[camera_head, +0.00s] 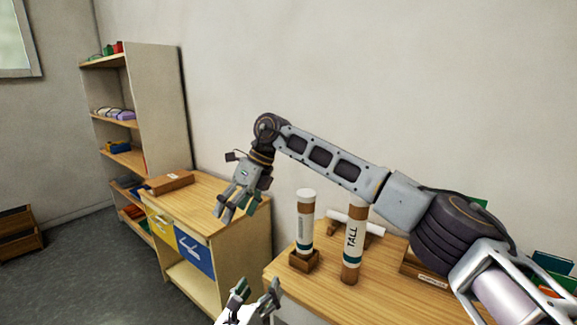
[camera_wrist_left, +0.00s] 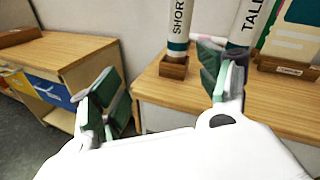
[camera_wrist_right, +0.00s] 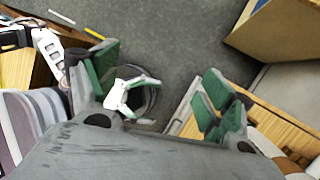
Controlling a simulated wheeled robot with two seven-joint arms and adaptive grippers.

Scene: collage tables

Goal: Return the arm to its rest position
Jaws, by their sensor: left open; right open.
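My right arm (camera_head: 330,160) reaches in from the right of the head view, raised above the table. Its gripper (camera_head: 236,212) hangs open and empty, pointing down, in front of the left cabinet. In the right wrist view its fingers (camera_wrist_right: 160,88) are spread with nothing gripped; my white left gripper (camera_wrist_right: 130,96) shows beyond them. My left gripper (camera_head: 257,290) is low at the bottom of the head view, open and empty, off the table's front left corner. In the left wrist view its fingers (camera_wrist_left: 165,92) are apart, with the table behind.
A SHORT tube (camera_head: 306,225) stands in a wooden holder (camera_head: 304,261) on the table (camera_head: 325,300). A TALL tube (camera_head: 352,250) stands beside it, below my right arm. A cabinet (camera_head: 213,203) with a brown box (camera_head: 170,182) and a shelf unit (camera_head: 157,110) stand left.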

